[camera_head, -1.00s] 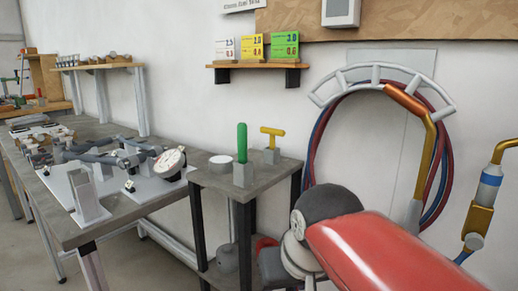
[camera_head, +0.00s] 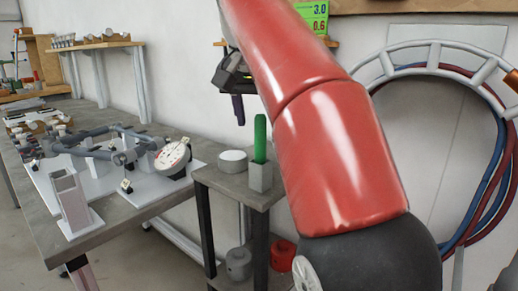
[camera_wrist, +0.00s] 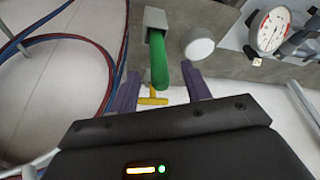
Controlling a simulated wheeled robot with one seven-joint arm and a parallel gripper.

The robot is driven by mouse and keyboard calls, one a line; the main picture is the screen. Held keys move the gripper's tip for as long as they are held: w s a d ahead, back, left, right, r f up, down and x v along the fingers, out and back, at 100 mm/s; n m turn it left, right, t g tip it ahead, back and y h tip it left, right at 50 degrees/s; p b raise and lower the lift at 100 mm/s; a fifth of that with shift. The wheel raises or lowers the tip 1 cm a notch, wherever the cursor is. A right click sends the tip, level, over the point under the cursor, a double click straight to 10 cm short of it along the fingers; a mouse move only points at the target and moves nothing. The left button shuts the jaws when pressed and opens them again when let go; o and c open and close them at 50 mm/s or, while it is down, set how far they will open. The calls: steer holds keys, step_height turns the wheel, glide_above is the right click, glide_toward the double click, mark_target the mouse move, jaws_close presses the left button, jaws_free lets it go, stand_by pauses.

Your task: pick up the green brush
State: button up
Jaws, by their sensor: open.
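The green brush (camera_head: 260,138) shows as a green upright rod. Its lower end sits in a grey block holder (camera_head: 260,176) on the small side table (camera_head: 225,183). My gripper (camera_head: 238,108) is open above the table, and in the head view its fingers appear slightly left of the brush's top. In the wrist view my gripper (camera_wrist: 160,84) has its two purple fingers apart, and the green brush (camera_wrist: 158,62) appears between them in the picture. I cannot tell whether the brush is within the fingers' reach. The brush's lower end is hidden in the holder.
A yellow T-handle (camera_wrist: 152,97) is close to the brush. The long bench (camera_head: 110,208) holds a dial gauge (camera_head: 174,158) and fixtures. Red and blue hoses (camera_head: 480,205) hang on the wall at right.

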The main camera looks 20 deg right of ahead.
mark_target(261, 135)
steer(key=x, duration=0.2)
steer(key=b+x, duration=0.1)
steer(key=x, duration=0.3)
steer(key=shift+w+d+r+b, duration=0.2)
steer(key=shift+w+b, duration=0.05)
steer(key=shift+b, duration=0.05)
jaws_close()
steer(key=shift+r, duration=0.1)
